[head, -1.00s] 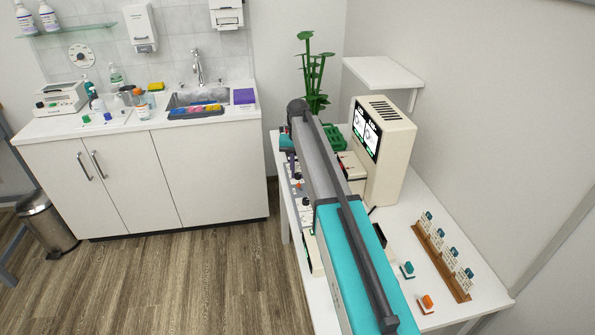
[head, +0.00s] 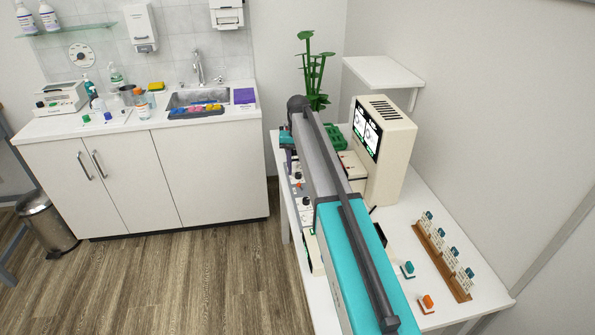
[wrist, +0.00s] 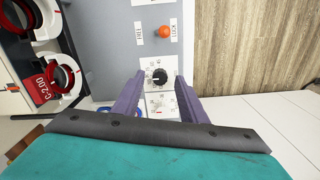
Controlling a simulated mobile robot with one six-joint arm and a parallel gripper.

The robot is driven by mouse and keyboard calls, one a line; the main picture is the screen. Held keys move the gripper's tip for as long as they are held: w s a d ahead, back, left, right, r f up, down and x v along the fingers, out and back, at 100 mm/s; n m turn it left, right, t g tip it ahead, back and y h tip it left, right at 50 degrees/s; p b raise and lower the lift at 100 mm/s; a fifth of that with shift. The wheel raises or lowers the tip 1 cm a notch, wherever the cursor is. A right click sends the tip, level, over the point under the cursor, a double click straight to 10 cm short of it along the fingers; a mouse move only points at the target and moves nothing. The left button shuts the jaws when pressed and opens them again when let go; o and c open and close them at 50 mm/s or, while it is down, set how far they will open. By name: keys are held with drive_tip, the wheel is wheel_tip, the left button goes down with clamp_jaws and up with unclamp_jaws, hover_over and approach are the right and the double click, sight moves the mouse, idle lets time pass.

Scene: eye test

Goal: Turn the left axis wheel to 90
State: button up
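In the wrist view a black round knob (wrist: 159,77) sits on a white plate with scale marks. I cannot tell for sure that it is the left axis wheel; its reading is too small to make out. My gripper (wrist: 160,73) has its two purple fingers apart, one on each side of the knob, with gaps between. Part of a second white dial (wrist: 160,104) with a red mark shows between the fingers, closer to the palm. In the head view my arm hides most of the grey panel (head: 296,185) and the fingertips.
An orange knob (wrist: 165,31) stands between FREE and LOCK labels. Red-ringed lens parts (wrist: 65,78), one marked C-2.00, lie left of the fingers. A cream device with a screen (head: 385,150) stands right of my arm. A wooden rack (head: 441,260) stands at the table's right.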

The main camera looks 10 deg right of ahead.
sight(298, 174)
wheel_tip(298, 174, up, 13)
drive_tip(key=b, duration=0.2)
drive_tip(key=shift+f, duration=0.15)
idle(0.7)
